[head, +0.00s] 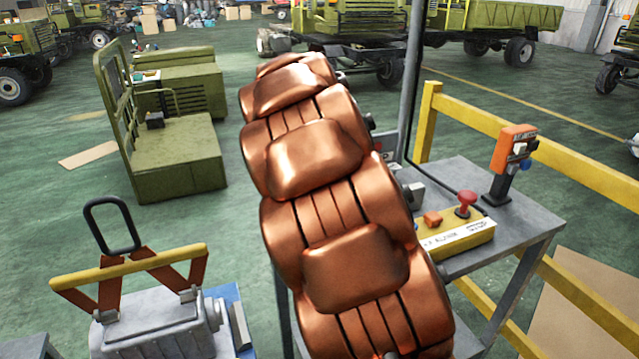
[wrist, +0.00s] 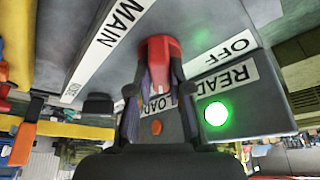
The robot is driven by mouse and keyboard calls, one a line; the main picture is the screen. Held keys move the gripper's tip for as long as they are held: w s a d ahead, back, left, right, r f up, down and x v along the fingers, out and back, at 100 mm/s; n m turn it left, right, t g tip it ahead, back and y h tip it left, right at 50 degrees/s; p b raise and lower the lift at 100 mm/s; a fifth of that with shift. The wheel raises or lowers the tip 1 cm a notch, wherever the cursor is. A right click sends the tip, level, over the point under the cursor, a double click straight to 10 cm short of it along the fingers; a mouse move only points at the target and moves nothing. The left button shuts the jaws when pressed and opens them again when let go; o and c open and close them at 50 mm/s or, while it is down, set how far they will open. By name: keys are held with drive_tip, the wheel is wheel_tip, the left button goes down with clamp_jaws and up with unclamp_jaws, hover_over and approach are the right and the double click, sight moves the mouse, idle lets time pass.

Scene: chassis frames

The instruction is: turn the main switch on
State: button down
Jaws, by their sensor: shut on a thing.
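The main switch has a red handle (wrist: 160,50) on a grey panel (wrist: 205,25) in the wrist view. My gripper (wrist: 158,88) is shut on this handle, with one dark finger on each side. A label reading MAIN (wrist: 118,25) is at the upper left of the handle, and one reading OFF (wrist: 225,50) is to its right. The handle's exact turn angle is hard to tell. In the head view, my copper-coloured arm fills the middle and hides the switch and my gripper.
A green lamp (wrist: 216,114) glows beside a READY label (wrist: 228,80). A lifting fixture (head: 130,265) stands left.

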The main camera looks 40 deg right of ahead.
drive_tip(key=c, duration=1.1)
unclamp_jaws()
drive_tip(key=shift+r, duration=0.1)
drive_tip(key=v, duration=1.2)
drive_tip(key=s+a+f+n+g+y+p, duration=0.1)
drive_tip(key=s+a+f+n, duration=0.3)
drive_tip(key=s, duration=0.6)
drive_tip(key=s+a+f+n+g+y+p, duration=0.1)
drive_tip(key=s+a+f+n+p, duration=0.2)
drive_tip(key=s+a, duration=0.6)
drive_tip(key=s+a+f+n+g+y+p, duration=0.1)
drive_tip(key=s+a+f+n, duration=0.4)
drive_tip(key=s, duration=0.6)
drive_tip(key=shift+s+a+f+g+y+p, duration=0.2)
drive_tip(key=shift+a+f+g+y, duration=0.1)
drive_tip(key=shift+a+f, duration=0.25)
drive_tip(key=shift+s+a+f+g+y+p, duration=0.2)
drive_tip(key=shift+a+f+g, duration=0.1)
drive_tip(key=shift+a, duration=0.4)
